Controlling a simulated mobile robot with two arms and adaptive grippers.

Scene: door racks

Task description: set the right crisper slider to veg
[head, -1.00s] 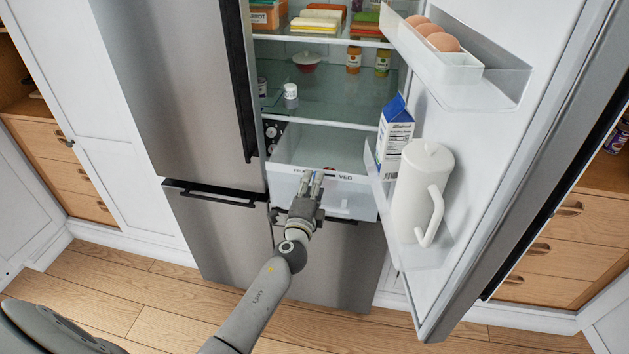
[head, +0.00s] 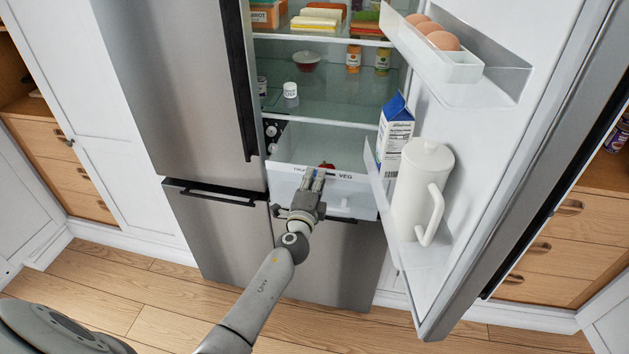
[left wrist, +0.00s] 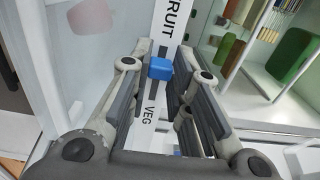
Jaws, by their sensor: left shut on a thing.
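The crisper drawer (head: 349,204) has a white front at the bottom of the open fridge. Its label strip reads FRUIT at the left, partly covered by my gripper in the head view, and VEG (head: 345,176) at the right. The blue slider knob (left wrist: 160,68) shows in the left wrist view between the two words. My left gripper (head: 313,173) is at the drawer's front edge, its fingers on either side of the knob and shut on it. The left gripper also shows in the left wrist view (left wrist: 161,75). My right gripper is not in view.
The fridge door (head: 490,190) stands open at the right, with a white pitcher (head: 415,190), a milk carton (head: 394,135) and eggs (head: 441,32) in its bins. Closed steel doors (head: 180,90) stand at the left.

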